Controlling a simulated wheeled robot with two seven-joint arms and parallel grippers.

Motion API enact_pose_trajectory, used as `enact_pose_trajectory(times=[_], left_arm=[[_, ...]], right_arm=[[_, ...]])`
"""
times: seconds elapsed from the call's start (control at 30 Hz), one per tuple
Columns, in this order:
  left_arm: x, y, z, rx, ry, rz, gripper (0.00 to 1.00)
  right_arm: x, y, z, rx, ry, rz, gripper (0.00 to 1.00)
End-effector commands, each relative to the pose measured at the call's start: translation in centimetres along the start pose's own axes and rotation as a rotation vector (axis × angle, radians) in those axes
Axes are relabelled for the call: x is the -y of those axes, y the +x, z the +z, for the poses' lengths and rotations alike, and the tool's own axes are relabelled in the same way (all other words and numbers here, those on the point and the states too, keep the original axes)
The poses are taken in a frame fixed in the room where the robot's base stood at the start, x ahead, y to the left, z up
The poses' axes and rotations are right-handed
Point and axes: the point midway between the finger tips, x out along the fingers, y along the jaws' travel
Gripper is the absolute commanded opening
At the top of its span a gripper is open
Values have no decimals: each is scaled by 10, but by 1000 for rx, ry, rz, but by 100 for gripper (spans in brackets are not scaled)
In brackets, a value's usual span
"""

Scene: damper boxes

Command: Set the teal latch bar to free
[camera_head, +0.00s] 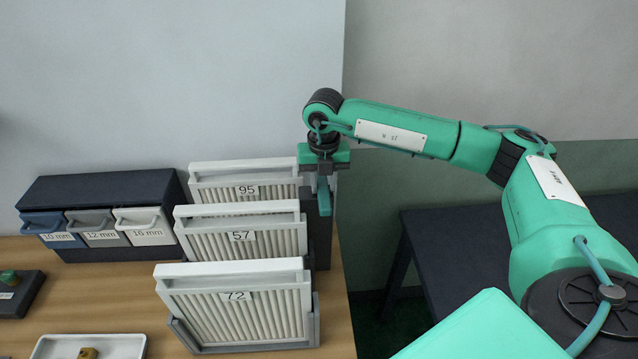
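A teal bar (324,196), which looks like the latch bar, stands upright at the right end of the row of filter panels, in front of a dark box side (321,240). My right gripper (323,180) points down at the bar's upper end, its grey fingers close around or beside it. Whether the fingers press on the bar is too small to tell. The bar's upper end is hidden by the gripper. Any markings for the latch positions are not visible. My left gripper is not in view.
Pleated filter panels marked 95 (240,168), 57 (240,210) and 72 (230,268) stand left of the gripper. A dark drawer unit (100,187) and a white tray (50,345) are farther left. A dark table (450,250) stands at the right, beyond a gap.

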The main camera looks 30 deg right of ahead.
Motion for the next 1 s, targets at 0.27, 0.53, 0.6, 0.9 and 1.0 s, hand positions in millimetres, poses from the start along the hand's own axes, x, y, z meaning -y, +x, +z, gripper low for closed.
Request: enact_pose_trajectory(times=[0.27,0.53,0.6,0.9,1.0], left_arm=[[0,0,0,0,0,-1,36],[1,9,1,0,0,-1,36],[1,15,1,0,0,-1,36],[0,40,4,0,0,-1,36],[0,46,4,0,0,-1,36]], right_arm=[[0,0,0,1,2,1,47],[0,-13,1,4,2,4,47],[0,-25,1,4,1,4,47],[1,-94,1,5,1,5,47],[2,-113,0,4,2,4,47]])
